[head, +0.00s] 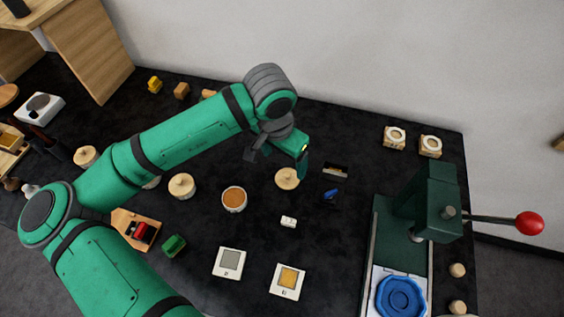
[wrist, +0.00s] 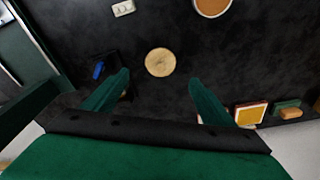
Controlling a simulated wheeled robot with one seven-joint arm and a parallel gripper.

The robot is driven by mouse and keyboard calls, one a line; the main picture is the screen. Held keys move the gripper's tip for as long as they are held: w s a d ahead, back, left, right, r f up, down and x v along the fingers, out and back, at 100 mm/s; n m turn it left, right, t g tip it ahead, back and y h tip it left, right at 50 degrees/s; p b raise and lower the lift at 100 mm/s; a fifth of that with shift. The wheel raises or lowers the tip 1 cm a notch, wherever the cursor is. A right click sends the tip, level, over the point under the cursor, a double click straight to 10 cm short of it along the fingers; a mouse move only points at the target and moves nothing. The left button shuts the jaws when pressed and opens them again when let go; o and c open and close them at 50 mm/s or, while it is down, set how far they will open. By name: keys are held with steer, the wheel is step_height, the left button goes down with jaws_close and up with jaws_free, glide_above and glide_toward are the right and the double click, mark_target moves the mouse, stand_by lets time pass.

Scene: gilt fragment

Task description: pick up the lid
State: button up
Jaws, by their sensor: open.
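A round pale wooden lid with a small knob (head: 287,179) lies on the dark table near the middle in the head view. In the wrist view it shows from above as a pale disc (wrist: 160,62), just beyond and between my fingertips. My gripper (head: 301,163) is above and slightly behind the lid, pointing down. In the wrist view its two green fingers (wrist: 160,78) are wide apart with nothing between them. Similar knobbed wooden pieces stand farther left, one beside the bowl (head: 182,186) and one near the left edge (head: 85,156).
A bowl with orange-brown contents (head: 234,199) stands left of the lid. A small white block (head: 288,222) lies in front. A blue item in a dark holder (head: 331,195) is close on the right. A green press with a red-knobbed lever (head: 430,205) stands at the right.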

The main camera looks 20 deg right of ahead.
mark_target(287, 175)
steer(key=f, duration=0.3)
steer(key=d+f, duration=0.1)
steer(key=f, duration=0.3)
steer(key=w+f, duration=0.1)
steer(key=f, duration=0.2)
steer(key=shift+w+d+f, duration=0.1)
steer(key=shift+d+f, duration=0.15)
steer(key=c, duration=1.1)
